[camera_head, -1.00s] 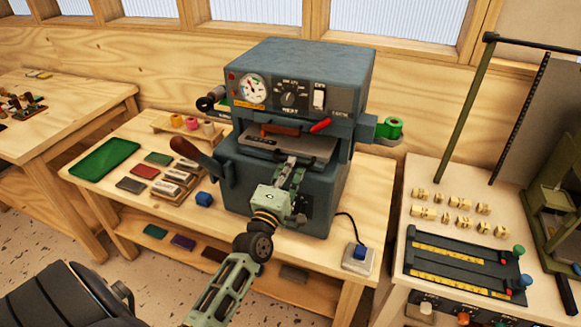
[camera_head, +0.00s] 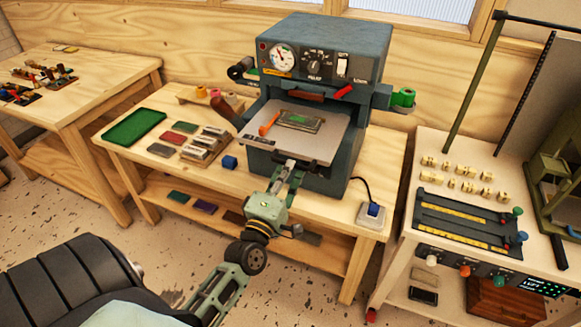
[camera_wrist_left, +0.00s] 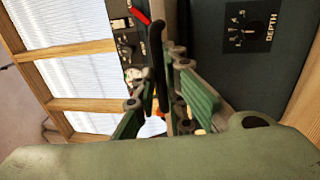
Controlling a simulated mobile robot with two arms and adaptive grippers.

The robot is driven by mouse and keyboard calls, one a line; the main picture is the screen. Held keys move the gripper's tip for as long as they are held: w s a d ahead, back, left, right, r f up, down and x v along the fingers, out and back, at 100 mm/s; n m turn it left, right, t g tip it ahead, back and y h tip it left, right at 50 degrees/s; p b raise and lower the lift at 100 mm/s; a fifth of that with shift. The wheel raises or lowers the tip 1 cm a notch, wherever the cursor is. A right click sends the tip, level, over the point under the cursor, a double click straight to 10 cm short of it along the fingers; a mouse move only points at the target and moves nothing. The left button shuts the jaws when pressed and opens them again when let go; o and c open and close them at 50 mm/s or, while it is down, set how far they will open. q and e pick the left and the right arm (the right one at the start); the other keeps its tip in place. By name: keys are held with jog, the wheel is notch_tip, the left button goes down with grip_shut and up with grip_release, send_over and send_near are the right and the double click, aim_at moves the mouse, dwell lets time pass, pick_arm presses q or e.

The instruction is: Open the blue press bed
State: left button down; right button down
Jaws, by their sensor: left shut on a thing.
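The blue-grey press (camera_head: 372,50) stands on the wooden bench. Its bed (camera_head: 333,142), a flat light-grey plate, sticks far out of the press front. A small framed plate with a green patch (camera_head: 299,120) and an orange-handled tool (camera_head: 268,124) lie on the bed. My left gripper (camera_head: 291,168) is at the bed's front edge and shut on the bed there; its fingers hide the exact grip. In the left wrist view, the fingers (camera_wrist_left: 166,108) close around a dark bar seen edge-on. My right gripper is not in view.
A blue button box (camera_head: 373,213) sits at the right corner. Another bench with a gauge board (camera_head: 465,222) stands right.

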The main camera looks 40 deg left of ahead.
pick_arm(q)
jog(key=shift+s+d, duration=0.15)
jog(key=shift+s, duration=0.55)
jog(key=c, duration=2.1)
grip_release()
jog(key=v, duration=1.2)
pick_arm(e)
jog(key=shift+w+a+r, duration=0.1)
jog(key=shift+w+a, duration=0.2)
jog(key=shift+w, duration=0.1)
